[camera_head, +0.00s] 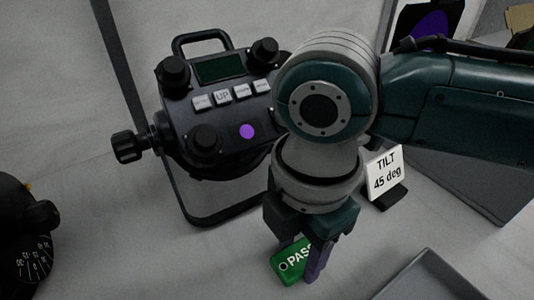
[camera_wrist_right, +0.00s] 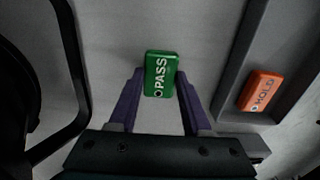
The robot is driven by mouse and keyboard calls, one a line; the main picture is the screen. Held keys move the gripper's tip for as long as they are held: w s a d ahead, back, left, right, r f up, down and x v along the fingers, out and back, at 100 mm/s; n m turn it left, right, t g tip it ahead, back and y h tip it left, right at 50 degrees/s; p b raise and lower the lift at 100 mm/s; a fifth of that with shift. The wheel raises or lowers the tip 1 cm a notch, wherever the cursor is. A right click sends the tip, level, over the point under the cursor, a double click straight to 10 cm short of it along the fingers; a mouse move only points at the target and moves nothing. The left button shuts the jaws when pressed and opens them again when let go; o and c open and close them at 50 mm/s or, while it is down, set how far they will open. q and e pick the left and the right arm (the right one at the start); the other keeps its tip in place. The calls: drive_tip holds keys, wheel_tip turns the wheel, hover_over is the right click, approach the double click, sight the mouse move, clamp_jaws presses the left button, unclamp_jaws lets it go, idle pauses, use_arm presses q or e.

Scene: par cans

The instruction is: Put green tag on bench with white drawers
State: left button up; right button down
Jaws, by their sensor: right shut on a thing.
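The green tag (camera_head: 288,264) is a small flat block marked "PASS". In the head view it sits low in the middle, partly covered by my right gripper (camera_head: 303,266). In the right wrist view the green tag (camera_wrist_right: 160,76) lies between the two purple fingers of my right gripper (camera_wrist_right: 160,86), which is shut on it. Whether the tag touches the grey surface below is hard to tell. No bench with white drawers can be made out. My left gripper is not in view.
A black stage light (camera_head: 222,120) with knobs and a yoke stands left of my right gripper. A "TILT 45 deg" card (camera_head: 384,172) stands to the right. A grey tray (camera_head: 428,277) is at lower right; an orange "HOLD" tag (camera_wrist_right: 262,91) lies in it. Another black device (camera_head: 22,235) is at left.

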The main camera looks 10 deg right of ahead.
drive_tip(key=shift+c, duration=1.7)
unclamp_jaws()
drive_tip(key=shift+f, duration=0.1)
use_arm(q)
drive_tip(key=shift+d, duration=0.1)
